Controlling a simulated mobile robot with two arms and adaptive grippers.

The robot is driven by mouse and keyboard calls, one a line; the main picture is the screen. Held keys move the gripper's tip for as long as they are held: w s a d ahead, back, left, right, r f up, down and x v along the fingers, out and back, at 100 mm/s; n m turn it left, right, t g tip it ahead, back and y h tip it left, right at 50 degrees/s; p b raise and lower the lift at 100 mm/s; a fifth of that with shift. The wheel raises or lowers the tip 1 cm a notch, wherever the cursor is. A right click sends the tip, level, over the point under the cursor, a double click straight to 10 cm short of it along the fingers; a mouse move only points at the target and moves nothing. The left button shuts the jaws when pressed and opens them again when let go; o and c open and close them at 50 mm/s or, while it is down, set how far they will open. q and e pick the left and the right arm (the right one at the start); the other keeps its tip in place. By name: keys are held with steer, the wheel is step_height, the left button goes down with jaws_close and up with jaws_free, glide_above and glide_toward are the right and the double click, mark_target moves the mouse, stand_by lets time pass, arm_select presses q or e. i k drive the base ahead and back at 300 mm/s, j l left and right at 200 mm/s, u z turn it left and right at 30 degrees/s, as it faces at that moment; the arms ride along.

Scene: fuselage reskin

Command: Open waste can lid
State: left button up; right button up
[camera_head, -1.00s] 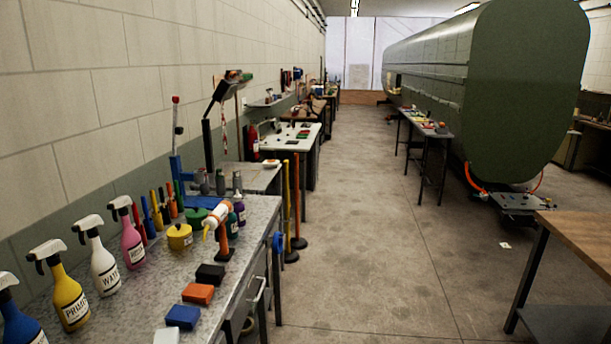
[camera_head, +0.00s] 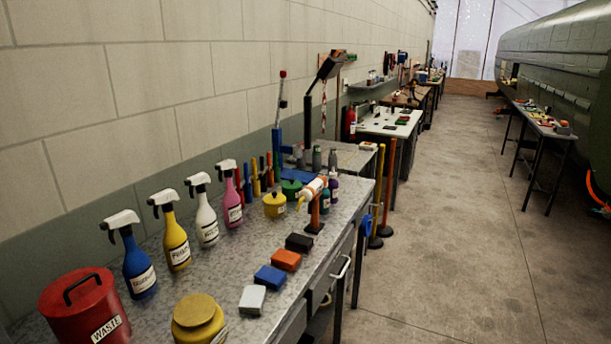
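A red waste can (camera_head: 88,312) with a WASTE label stands on the near left end of the grey speckled workbench (camera_head: 190,270). Its red lid (camera_head: 76,290) with a dark arched handle (camera_head: 86,284) sits on top and looks closed. The can's bottom is cut off by the lower picture edge. Neither of my grippers is in view.
A yellow lidded pot (camera_head: 198,322) stands right of the can. Blue (camera_head: 134,258), yellow, white and pink spray bottles line the wall side. Coloured blocks (camera_head: 270,277) lie along the front edge. The aisle floor (camera_head: 450,230) at the right is clear.

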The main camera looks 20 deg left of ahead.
mark_target(75, 293)
steer(key=u, duration=1.9)
steer(key=l+u, duration=0.4)
steer(key=l, duration=0.25)
steer(key=l+u, duration=0.45)
steer(key=l, duration=0.25)
steer(key=k, duration=0.05)
